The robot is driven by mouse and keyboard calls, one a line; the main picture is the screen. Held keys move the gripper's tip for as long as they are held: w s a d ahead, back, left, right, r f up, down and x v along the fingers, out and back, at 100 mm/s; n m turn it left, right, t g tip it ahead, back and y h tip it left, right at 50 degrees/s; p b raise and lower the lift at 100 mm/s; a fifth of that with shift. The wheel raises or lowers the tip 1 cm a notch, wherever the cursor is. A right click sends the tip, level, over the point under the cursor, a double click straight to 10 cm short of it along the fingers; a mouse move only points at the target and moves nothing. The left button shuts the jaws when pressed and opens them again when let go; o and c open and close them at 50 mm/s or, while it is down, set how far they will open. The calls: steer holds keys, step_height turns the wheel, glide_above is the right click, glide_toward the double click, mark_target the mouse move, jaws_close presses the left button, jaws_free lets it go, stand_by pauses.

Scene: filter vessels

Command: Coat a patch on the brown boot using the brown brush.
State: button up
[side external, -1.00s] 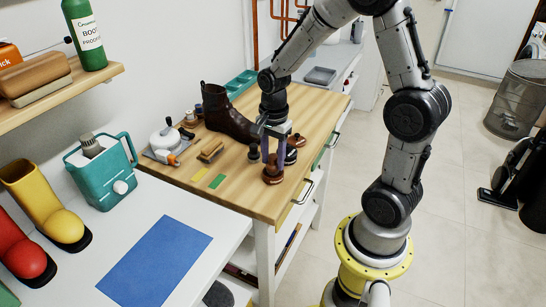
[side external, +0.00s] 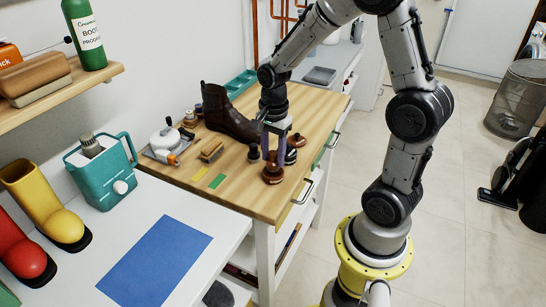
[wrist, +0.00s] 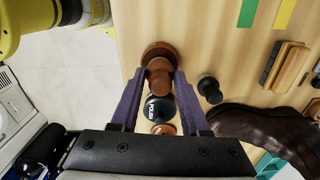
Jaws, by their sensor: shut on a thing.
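The brown brush (side external: 272,175) is a round-based brush with a knob handle, standing upright near the front edge of the wooden bench. My gripper (wrist: 160,78) points down over it, and its purple fingers are shut on the brush's brown knob (wrist: 159,76). The brush's base appears to rest on the bench. The brown boot (side external: 228,116) stands behind and to the left of my gripper in the side view, toward the wall. In the wrist view the boot (wrist: 262,128) lies at the lower right, partly cut off. No coated patch can be made out on it.
A dark polish tin (wrist: 158,108) and another brown round piece (side external: 298,140) sit close to my gripper. A black-knobbed brush (wrist: 209,88) stands between gripper and boot. A wooden block brush (side external: 211,151) and yellow and green strips lie left. The bench's front-left corner is clear.

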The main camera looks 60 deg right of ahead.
mark_target(273, 152)
steer(key=shift+r, duration=2.95)
